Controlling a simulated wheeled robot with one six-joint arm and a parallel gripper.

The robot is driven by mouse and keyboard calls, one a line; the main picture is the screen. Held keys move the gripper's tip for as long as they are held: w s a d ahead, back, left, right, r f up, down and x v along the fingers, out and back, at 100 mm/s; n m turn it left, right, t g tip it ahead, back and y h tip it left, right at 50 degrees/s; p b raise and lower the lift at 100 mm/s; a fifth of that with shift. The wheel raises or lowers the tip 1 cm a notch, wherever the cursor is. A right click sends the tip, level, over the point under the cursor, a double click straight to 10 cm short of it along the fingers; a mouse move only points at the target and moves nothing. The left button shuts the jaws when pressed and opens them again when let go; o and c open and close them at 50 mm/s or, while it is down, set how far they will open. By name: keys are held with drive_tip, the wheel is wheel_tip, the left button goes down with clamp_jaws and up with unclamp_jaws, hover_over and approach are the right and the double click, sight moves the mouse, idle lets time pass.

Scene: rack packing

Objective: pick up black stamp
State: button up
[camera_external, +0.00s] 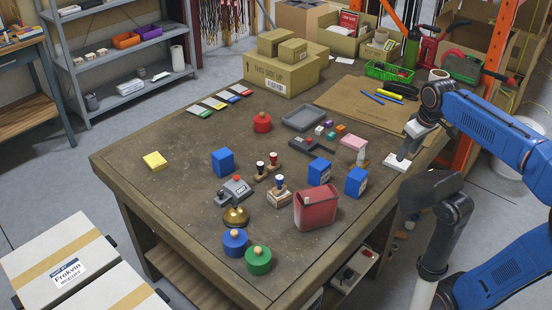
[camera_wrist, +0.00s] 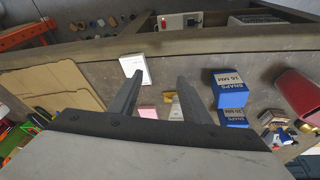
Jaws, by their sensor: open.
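Several small hand stamps stand together mid-table in the external view. One has a dark handle (camera_external: 260,168), one behind it has a dark red-tinted top (camera_external: 273,160), and one in front has a blue top (camera_external: 281,184). I cannot tell for certain which is the black stamp. In the wrist view small stamp-like items (camera_wrist: 278,130) show at the right edge, partly cut off. My gripper (camera_wrist: 160,80) is open and empty, above the table's right side, well away from the stamps. It also shows at the right in the external view (camera_external: 418,131).
A red bin (camera_external: 315,207) and blue boxes (camera_external: 356,181) stand between my gripper and the stamps. A white box (camera_external: 397,162) lies below my gripper. A grey device (camera_external: 233,190) and brass bell (camera_external: 236,217) stand left of the stamps. The table's left middle is fairly clear.

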drive_tip(key=w+a+r+n+g, duration=0.1)
drive_tip(key=w+a+r+n, duration=0.4)
drive_tip(key=a, duration=0.7)
wheel_tip(320, 180, up, 3)
drive_tip(key=n+g+h, duration=0.1)
drive_tip(key=n+g, duration=0.1)
drive_tip(key=n, duration=0.6)
hover_over(260, 164)
drive_tip(key=f, duration=1.1)
drive_tip(key=shift+s+a, duration=0.2)
drive_tip(key=shift+w+d+f, duration=0.15)
drive_tip(key=shift+f, duration=1.25)
drive_tip(key=shift+w+d+f, duration=0.1)
drive_tip(key=shift+f, duration=1.3)
clamp_jaws()
